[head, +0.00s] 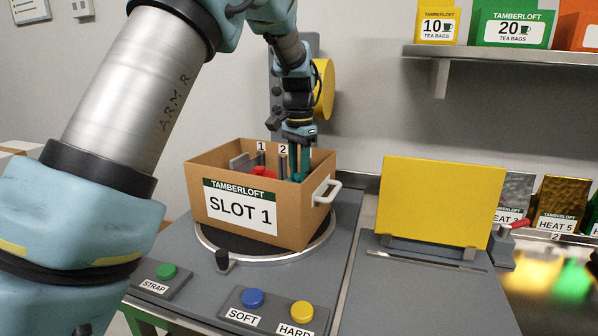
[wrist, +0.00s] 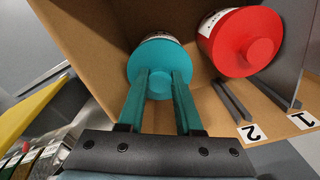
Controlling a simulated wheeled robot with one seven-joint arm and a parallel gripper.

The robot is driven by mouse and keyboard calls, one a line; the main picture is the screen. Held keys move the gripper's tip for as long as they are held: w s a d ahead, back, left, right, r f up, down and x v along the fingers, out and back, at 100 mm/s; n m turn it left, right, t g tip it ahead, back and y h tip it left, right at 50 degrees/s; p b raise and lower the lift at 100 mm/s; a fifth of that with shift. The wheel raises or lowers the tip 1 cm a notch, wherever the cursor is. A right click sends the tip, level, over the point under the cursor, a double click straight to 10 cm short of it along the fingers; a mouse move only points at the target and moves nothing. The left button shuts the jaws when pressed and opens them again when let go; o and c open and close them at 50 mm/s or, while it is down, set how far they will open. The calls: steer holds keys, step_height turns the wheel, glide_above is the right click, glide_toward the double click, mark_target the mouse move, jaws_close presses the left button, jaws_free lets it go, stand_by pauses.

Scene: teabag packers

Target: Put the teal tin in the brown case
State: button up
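The brown case (head: 305,215), labelled SLOT 1, stands open on a dark round turntable. The teal tin (wrist: 150,50) is inside the case's walls in the wrist view, with its round knob facing my gripper. In the head view only a little teal (head: 299,178) shows above the case rim near label 2. My gripper (wrist: 162,76) points down into the case, and its two teal fingers close on the knob from both sides. The gripper also shows in the head view (head: 299,158). The tin's base is hidden, so I cannot tell whether it touches the case floor.
A red tin (wrist: 238,42) sits in the case beside the teal tin. Grey dividers (head: 283,165) and labels 1 and 2 are at the case's back. A yellow panel (head: 440,198) stands to the right. Strap, soft and hard buttons (head: 252,298) are in front.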

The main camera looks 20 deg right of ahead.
steer(key=o, duration=0.5)
steer(key=shift+c, duration=0.2)
step_height(320, 180, up, 12)
steer(key=b, duration=0.1)
steer(key=shift+r+b, duration=0.15)
steer(key=shift+b, duration=0.15)
